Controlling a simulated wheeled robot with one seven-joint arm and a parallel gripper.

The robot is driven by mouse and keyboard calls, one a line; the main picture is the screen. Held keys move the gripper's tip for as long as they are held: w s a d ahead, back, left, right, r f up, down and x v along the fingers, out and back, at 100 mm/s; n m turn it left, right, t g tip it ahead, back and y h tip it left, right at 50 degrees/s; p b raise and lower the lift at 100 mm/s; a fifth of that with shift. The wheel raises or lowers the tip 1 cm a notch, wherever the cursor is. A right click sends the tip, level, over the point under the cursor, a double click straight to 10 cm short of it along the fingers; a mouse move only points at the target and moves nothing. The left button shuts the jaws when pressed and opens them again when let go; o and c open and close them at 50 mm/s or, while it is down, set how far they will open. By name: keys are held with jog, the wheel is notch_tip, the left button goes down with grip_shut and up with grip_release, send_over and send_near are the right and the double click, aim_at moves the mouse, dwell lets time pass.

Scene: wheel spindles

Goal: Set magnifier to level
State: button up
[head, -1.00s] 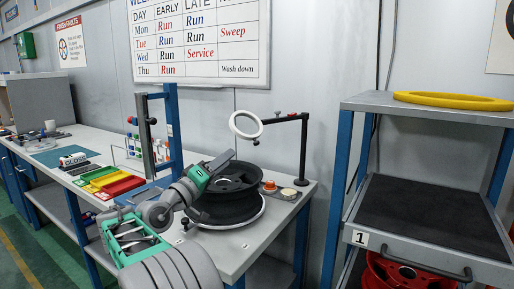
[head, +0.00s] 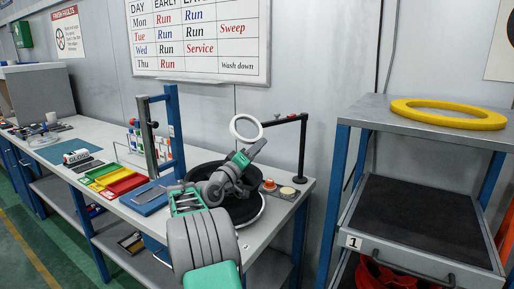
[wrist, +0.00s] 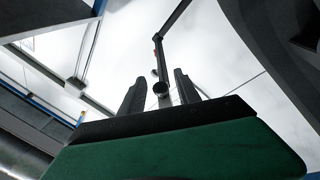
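The magnifier (head: 234,127) is a white ring that stands steeply tilted in the head view. It hangs from the left end of a black stand arm (head: 283,119) above the wheel. My gripper (head: 259,147) is just below and right of the ring. In the wrist view, the two dark fingers of my gripper (wrist: 158,88) are apart. A small round dark knob (wrist: 160,88) shows between them. I cannot tell whether they touch it. The ring cannot be made out clearly in the wrist view.
A black wheel (head: 204,171) sits on the bench below, partly hidden by my arm. A blue post (head: 176,130) stands left of it. An orange-topped piece (head: 269,185) lies at the right. A grey shelf unit (head: 367,108) with a yellow ring (head: 447,114) stands further right.

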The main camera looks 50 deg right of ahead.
jog(key=shift+c, duration=0.2)
grip_shut()
dwell(1.1)
